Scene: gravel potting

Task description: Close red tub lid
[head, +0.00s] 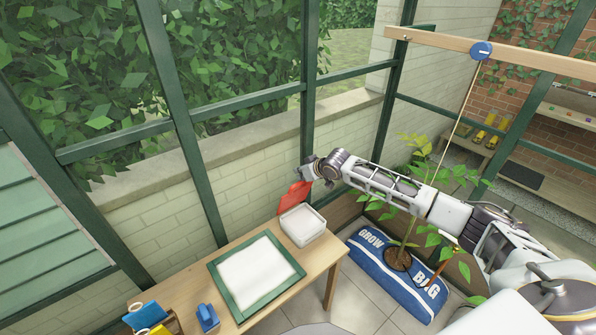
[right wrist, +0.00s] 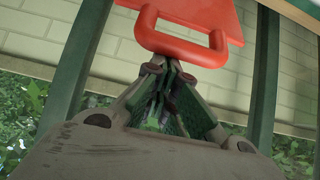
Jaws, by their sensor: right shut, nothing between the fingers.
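The red lid (head: 293,198) stands raised, tilted up at the back of the white tub (head: 302,226), which is open at the table's far right corner. My right gripper (head: 306,178) is at the lid's upper edge, with its arm reaching in from the right. In the right wrist view the lid (right wrist: 205,10) shows its loop handle (right wrist: 183,47) just beyond my fingertips (right wrist: 170,72). The fingers are closed together with nothing between them. I cannot tell whether they touch the handle. My left gripper is not in view.
A green-framed white tray (head: 221,268) lies on the wooden table (head: 322,252). Blue items (head: 207,317) stand at its near left. A blue grow bag (head: 368,265) with a leafy plant (head: 432,180) is on the floor below my right arm. A green-framed glass wall (head: 311,100) rises behind the tub.

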